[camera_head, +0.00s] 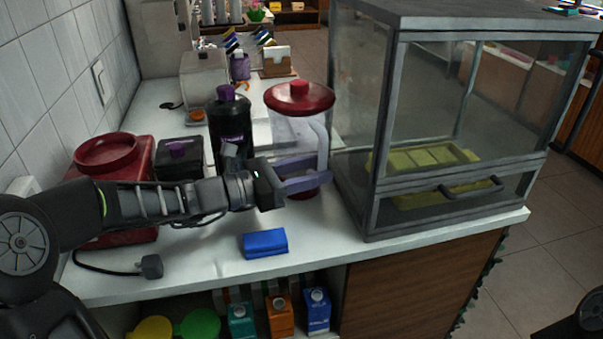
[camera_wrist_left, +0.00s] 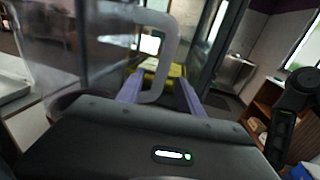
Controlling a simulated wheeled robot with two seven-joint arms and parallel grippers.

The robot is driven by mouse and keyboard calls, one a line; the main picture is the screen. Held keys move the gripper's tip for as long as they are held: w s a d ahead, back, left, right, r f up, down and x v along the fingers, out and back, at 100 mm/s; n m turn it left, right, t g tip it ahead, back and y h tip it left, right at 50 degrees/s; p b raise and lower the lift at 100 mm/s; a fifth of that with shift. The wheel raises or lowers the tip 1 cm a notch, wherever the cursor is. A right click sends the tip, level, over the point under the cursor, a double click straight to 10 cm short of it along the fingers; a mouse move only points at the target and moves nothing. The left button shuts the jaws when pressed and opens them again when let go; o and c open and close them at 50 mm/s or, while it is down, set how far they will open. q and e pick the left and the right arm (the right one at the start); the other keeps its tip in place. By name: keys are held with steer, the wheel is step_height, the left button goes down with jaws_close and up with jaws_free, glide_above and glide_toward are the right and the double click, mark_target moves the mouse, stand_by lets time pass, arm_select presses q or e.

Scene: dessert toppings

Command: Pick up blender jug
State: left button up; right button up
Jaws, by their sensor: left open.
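The blender jug (camera_head: 296,135) stands upright on the white counter, clear-bodied with a red lid and a pale handle on its right side. My left gripper (camera_head: 305,175) is open at the jug's lower front, its purple fingers reaching toward the handle side. In the left wrist view the clear jug (camera_wrist_left: 85,45) fills the upper left. Its handle (camera_wrist_left: 168,50) comes down between the open fingers of my left gripper (camera_wrist_left: 160,92). I cannot tell whether either finger touches the handle. My right gripper does not show.
A glass display case (camera_head: 450,110) with a yellow tray (camera_head: 430,160) stands close on the jug's right. A black bottle (camera_head: 230,125) and a red blender base (camera_head: 110,165) are on its left. A blue block (camera_head: 265,243) lies near the counter's front edge.

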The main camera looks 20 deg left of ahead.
arm_select(q)
steer(key=x, duration=0.5)
steer(key=shift+w, duration=0.15)
steer(key=shift+c, duration=0.5)
jaws_close()
stand_by(0.5)
stand_by(0.9)
steer(key=shift+d+r, duration=0.1)
